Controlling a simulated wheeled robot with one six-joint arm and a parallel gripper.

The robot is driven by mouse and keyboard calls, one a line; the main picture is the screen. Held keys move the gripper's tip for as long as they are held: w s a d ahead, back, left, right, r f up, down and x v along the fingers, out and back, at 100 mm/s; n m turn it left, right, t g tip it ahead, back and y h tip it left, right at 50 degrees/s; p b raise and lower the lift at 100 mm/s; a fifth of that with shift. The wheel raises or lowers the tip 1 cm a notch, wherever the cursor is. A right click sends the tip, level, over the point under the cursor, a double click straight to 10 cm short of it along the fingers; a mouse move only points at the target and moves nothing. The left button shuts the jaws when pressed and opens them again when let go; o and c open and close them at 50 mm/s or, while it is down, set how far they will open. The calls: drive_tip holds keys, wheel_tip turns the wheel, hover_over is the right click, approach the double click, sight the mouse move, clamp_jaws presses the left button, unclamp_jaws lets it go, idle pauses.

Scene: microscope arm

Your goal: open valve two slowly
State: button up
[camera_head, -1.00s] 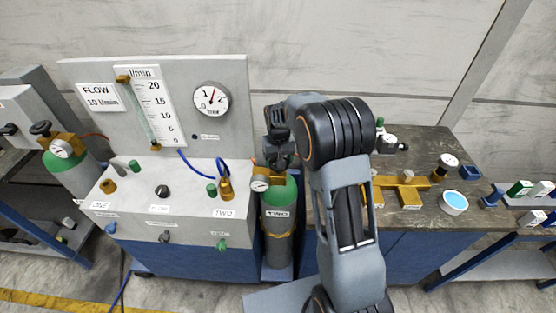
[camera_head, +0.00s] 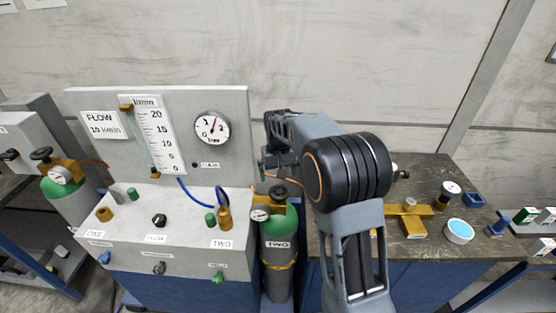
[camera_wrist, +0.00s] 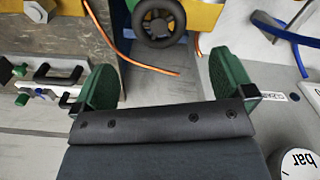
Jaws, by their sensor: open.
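The green cylinder marked TWO (camera_head: 278,228) stands between the panel bench and the right bench. Its brass valve carries a black handwheel (camera_head: 279,191), with a small round gauge (camera_head: 260,214) on its left. The handwheel also shows at the top of the wrist view (camera_wrist: 158,20). My gripper (camera_wrist: 165,78) is open and empty, its two green fingers spread wide on either side of the handwheel's line. The wheel lies beyond the fingertips, not between them. In the head view, my gripper is above the handwheel, partly hidden by my arm.
The flow panel (camera_head: 88,157) has a flow tube, a dial gauge (camera_head: 212,128) and a blue hose (camera_head: 187,190). Another green cylinder (camera_head: 66,200) stands at left. An orange line (camera_wrist: 145,65) runs near the handwheel.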

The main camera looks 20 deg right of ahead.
wheel_tip(320, 180, up, 7)
drive_tip(key=shift+f, duration=0.15)
idle(0.4)
